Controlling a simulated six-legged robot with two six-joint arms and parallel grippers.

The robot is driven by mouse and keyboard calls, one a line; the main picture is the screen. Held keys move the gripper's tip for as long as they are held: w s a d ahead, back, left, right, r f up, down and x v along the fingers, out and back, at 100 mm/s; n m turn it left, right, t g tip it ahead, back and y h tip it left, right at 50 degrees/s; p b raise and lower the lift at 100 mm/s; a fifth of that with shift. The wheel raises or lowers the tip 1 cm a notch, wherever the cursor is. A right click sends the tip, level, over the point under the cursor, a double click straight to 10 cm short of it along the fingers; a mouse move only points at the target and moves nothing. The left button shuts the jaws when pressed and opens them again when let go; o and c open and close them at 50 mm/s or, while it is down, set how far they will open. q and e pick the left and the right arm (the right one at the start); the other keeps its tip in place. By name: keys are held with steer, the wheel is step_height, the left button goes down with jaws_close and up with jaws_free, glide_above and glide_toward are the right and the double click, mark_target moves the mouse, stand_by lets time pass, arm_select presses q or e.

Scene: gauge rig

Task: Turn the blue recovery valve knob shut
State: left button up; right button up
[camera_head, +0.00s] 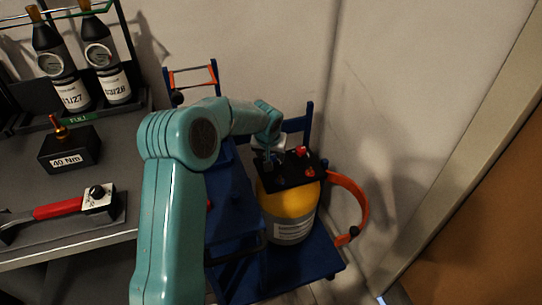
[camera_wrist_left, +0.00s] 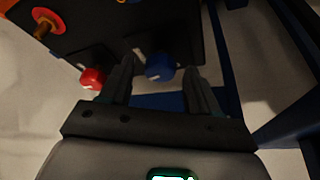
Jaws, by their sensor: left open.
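The blue knob (camera_wrist_left: 160,67) shows in the left wrist view on the edge of a black block (camera_wrist_left: 130,30). It lies between the two fingers of my left gripper (camera_wrist_left: 159,72), which is open, with a gap visible at each side. In the head view my left gripper (camera_head: 271,150) is over the black block (camera_head: 288,172) on the yellow and grey tank (camera_head: 290,212). The blue knob cannot be made out there. My right gripper is in neither view.
A red knob (camera_wrist_left: 93,78) sits just beside the left finger in the wrist view. The tank stands on a blue cart (camera_head: 315,268) near the wall, with an orange curved band (camera_head: 358,200) at its right. A bench with bottles (camera_head: 107,65) and a torque tool (camera_head: 60,208) is at left.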

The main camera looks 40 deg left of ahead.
arm_select(q)
steer(key=c, duration=1)
steer(key=m+p, duration=0.1)
steer(key=p, duration=0.1)
steer(key=m+h+p, duration=0.1)
steer(key=shift+r+p, duration=0.3)
steer(key=shift+p, duration=0.05)
steer(key=shift+c, duration=0.2)
steer(key=shift+a+f+m+p, duration=0.1)
steer(key=shift+m+p, duration=0.2)
steer(key=shift+m, duration=0.1)
steer(key=shift+f+t, duration=0.2)
steer(key=shift+t, duration=0.1)
steer(key=o, duration=1)
steer(key=shift+o, duration=0.2)
